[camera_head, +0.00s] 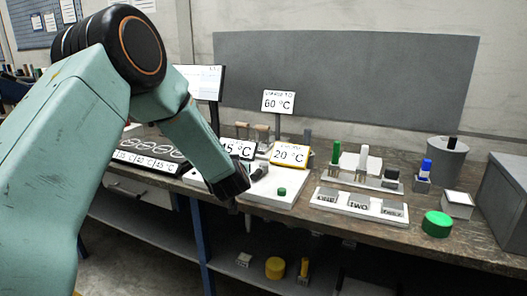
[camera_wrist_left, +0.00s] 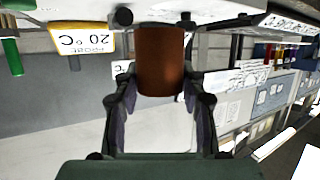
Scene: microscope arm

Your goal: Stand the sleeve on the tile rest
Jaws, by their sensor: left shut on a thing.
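A brown cylinder (camera_wrist_left: 160,62), which looks like the sleeve, is between the fingers of my left gripper (camera_wrist_left: 160,82) in the wrist view. The fingers are shut on its sides. In the head view my left gripper (camera_head: 232,186) hangs at the front of the bench, left of a white base; the sleeve cannot be made out there. A white rest with several grey labelled tiles (camera_head: 359,202) lies to the right; I cannot tell for sure that it is the tile rest. My right gripper is not in view.
The white base (camera_head: 285,203) carries a small green disc (camera_head: 282,191). Behind stand a 20 °C sign (camera_head: 289,154) and a rack with a green-topped tube (camera_head: 336,152). A green cylinder (camera_head: 437,224) and a grey box (camera_head: 502,200) stand at the right.

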